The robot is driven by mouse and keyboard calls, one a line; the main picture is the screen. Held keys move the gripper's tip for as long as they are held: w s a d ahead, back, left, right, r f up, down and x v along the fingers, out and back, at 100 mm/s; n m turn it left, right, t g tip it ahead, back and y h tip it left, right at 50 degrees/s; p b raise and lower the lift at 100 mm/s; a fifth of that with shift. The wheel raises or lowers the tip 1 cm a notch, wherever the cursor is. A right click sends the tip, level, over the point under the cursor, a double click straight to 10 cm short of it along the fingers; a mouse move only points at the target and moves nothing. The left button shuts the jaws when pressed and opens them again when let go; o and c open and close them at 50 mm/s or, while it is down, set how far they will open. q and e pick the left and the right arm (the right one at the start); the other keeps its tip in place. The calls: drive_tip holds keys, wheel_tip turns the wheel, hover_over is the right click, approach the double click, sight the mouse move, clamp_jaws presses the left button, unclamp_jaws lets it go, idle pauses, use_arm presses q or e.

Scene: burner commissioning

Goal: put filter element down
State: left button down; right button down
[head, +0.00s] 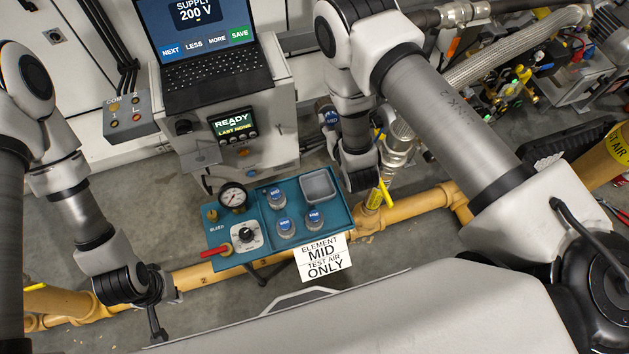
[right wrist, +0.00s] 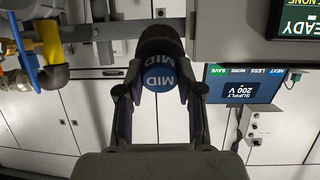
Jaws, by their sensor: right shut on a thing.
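My right gripper (right wrist: 158,88) is shut on a filter element (right wrist: 158,75) with a blue cap marked MID. In the head view the held element (head: 329,114) is up beside my right wrist, above and apart from the teal tray (head: 262,248); the gripper's fingers are mostly hidden there. Several blue-capped elements stand on the tray: one at the back (head: 276,197), one in front (head: 285,227) and one to the right (head: 314,218). A grey square bin (head: 319,186) at the tray's back right looks empty. My left gripper (head: 165,306) is empty, low at the left, its fingers apart.
The tray carries a gauge (head: 233,197), a dial (head: 246,236) and a red-handled valve (head: 213,251).

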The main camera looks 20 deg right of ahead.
drive_tip(key=s+f+g+p, duration=0.2)
drive_tip(key=s+f+g, duration=0.3)
drive_tip(key=f, duration=0.5)
drive_tip(key=s+f+n+g+p, duration=0.1)
drive_tip(key=s+f+g+p, duration=0.75)
drive_tip(key=s, duration=0.45)
drive_tip(key=shift+y, duration=0.4)
drive_tip(key=w+a+f+b, duration=0.1)
drive_tip(key=w+f+b, duration=0.1)
drive_tip(key=w+b, duration=0.3)
drive_tip(key=w+a+f+b, duration=0.1)
drive_tip(key=w+b, duration=0.4)
drive_tip(key=b, duration=0.9)
drive_tip(key=w+a+f+b, duration=0.2)
drive_tip(key=w+b, duration=0.3)
drive_tip(key=b, duration=0.4)
drive_tip(key=shift+w+a+f+b, duration=0.1)
drive_tip(key=shift+a+f+b, duration=0.1)
drive_tip(key=shift+f+b, duration=0.15)
drive_tip(key=shift+r, duration=0.2)
drive_tip(key=shift+f, duration=0.2)
drive_tip(key=c, duration=0.7)
unclamp_jaws()
drive_tip(key=shift+c, duration=0.2)
